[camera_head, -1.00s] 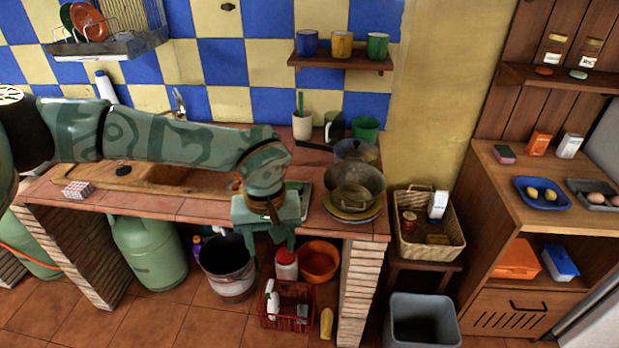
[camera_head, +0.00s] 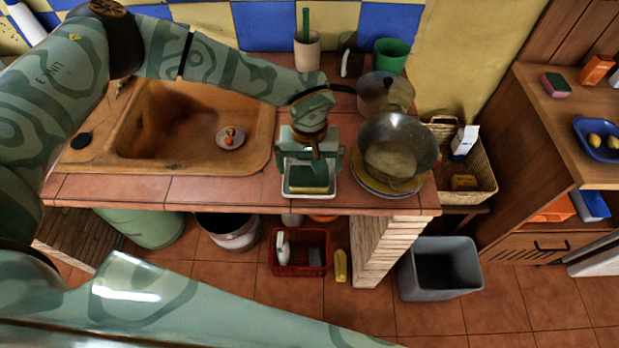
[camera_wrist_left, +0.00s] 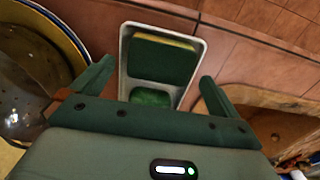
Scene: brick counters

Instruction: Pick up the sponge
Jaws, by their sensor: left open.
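The green and yellow sponge (camera_head: 308,184) lies in a small white tray (camera_head: 291,190) near the counter's front edge. In the left wrist view, the sponge (camera_wrist_left: 160,62) shows its dark green face and a yellow edge, inside the white tray (camera_wrist_left: 187,92). My left gripper (camera_head: 311,163) is open and empty, pointing down above the tray. In the left wrist view its two fingers (camera_wrist_left: 157,76) stand on either side of the tray, apart from the sponge. The gripper hides part of the tray in the head view. My right gripper is not in view.
A metal pan (camera_head: 395,148) on stacked plates stands close right of the tray. A brown sink (camera_head: 190,125) lies to the left. A pot (camera_head: 385,95), beige cup (camera_head: 307,52) and green cup (camera_head: 390,56) stand behind. Another pink and green sponge (camera_head: 556,85) is on the right cabinet.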

